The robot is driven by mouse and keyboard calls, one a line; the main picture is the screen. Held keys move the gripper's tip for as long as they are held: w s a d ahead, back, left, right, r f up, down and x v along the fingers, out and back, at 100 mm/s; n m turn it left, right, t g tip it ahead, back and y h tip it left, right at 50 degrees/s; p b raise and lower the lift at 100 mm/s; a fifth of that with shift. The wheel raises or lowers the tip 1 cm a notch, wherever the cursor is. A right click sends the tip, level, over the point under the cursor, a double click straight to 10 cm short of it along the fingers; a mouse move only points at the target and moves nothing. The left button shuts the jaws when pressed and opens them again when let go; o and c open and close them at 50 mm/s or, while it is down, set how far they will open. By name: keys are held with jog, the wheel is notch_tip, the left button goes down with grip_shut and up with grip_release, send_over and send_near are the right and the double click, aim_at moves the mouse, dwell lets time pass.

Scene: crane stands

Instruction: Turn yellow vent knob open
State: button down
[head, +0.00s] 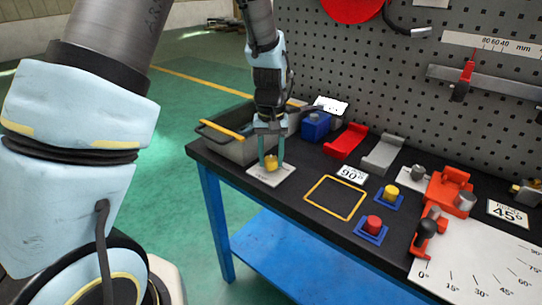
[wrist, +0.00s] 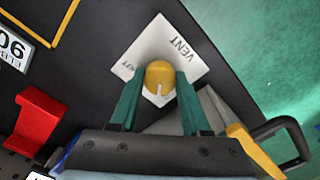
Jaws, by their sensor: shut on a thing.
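The yellow vent knob (head: 271,162) stands on a white plate (head: 262,178) at the left corner of the dark bench top. In the wrist view the knob (wrist: 159,75) has a pale pointer mark on the side facing my gripper. The plate (wrist: 190,52) there carries the word VENT and a second, partly hidden word. My gripper (head: 271,160) points down at the knob, with its green fingers on either side. In the wrist view the gripper (wrist: 158,82) is shut on the knob. The fingers hide part of the plate.
A grey bin (head: 232,148) with a yellow-edged rim and dark handle stands close behind the knob. A blue block (head: 315,126), red holder (head: 346,141) and grey holder (head: 383,153) lie to the right. A yellow-outlined square (head: 335,197) of bench is empty. A pegboard (head: 400,75) rises behind.

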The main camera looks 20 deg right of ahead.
aim_at(271, 158)
jog(key=shift+n, duration=0.7)
jog(key=shift+c, duration=1.8)
grip_release()
notch_tip(271, 158, up, 11)
jog(key=b, duration=0.1)
jog(key=shift+b, duration=0.3)
jog(key=shift+f, duration=0.1)
jog(key=s+a+f+n, duration=0.1)
jog(key=s+a+f, duration=0.1)
jog(key=a, duration=1.3)
jog(key=s+a+f+t, duration=0.1)
jog(key=s+a+f, duration=0.1)
jog(key=a, duration=1.3)
jog(key=shift+n+t, duration=0.3)
jog(key=shift+n, duration=0.1)
